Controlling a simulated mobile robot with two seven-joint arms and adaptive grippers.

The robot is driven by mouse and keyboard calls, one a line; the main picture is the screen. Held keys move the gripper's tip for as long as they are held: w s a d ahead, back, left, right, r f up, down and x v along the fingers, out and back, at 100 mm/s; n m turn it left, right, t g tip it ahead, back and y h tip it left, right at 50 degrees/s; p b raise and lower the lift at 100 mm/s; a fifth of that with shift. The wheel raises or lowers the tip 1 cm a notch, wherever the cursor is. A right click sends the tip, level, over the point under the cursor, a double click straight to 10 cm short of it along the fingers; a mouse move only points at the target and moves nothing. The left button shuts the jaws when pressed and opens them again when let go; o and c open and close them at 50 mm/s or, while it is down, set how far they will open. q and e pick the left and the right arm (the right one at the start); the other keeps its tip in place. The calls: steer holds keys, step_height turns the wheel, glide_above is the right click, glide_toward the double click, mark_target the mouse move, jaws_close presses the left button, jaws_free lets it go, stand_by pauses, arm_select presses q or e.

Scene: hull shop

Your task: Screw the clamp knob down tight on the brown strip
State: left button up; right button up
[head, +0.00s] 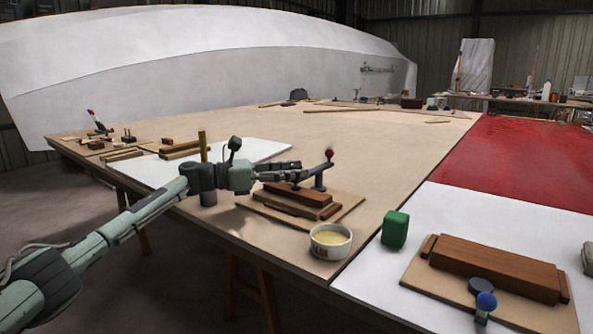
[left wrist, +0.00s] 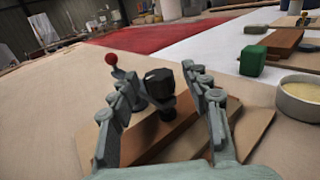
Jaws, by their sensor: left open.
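My left gripper (head: 296,172) is open at the near clamp, above the brown strip (head: 298,194) on its tan board. In the left wrist view the open fingers (left wrist: 152,76) stand either side of a black clamp knob (left wrist: 159,84), with gaps visible between knob and fingers. The knob sits over the brown strip (left wrist: 172,132); whether it presses on it I cannot tell. A red ball (head: 329,153) tops a lever on the clamp post (head: 320,178); the red ball also shows in the left wrist view (left wrist: 111,59). My right gripper is not in view.
A white tub (head: 330,241) and a green block (head: 395,229) stand right of the board. A second brown block (head: 495,266) with a blue-balled clamp (head: 486,301) lies at the right. More wood pieces lie at left. The table (head: 370,150) behind the clamp is mostly clear.

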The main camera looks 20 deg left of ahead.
arm_select(q)
steer(key=v, duration=1.1)
steer(key=shift+a, duration=0.15)
steer(key=shift+c, duration=0.3)
